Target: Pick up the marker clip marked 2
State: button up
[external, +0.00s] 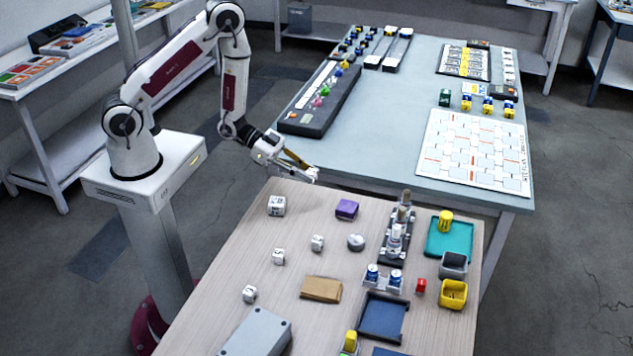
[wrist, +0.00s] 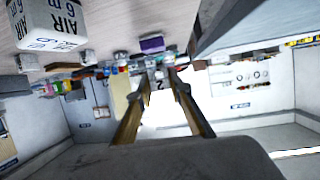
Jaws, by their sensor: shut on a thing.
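My gripper (external: 300,163) is held in the air at the far edge of the wooden table, near its far left corner. In the wrist view my gripper (wrist: 160,78) has its two brass-coloured fingers closed on a small pale clip marked 2 (wrist: 159,86) between the tips. The clip is small and partly hidden by the fingers. In the external view a small white piece, the clip (external: 313,173), shows at the fingertips, its mark too small to read there.
The wooden table (external: 225,300) carries white cubes (external: 277,205), a purple block (external: 346,209), a brown pad (external: 321,289), a teal tray (external: 437,244) and a blue tray (external: 381,318). A cube reading AIR (wrist: 45,25) is close in the wrist view. The blue-grey table (external: 370,150) stands behind.

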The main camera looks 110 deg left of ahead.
jog(key=shift+r, duration=0.85)
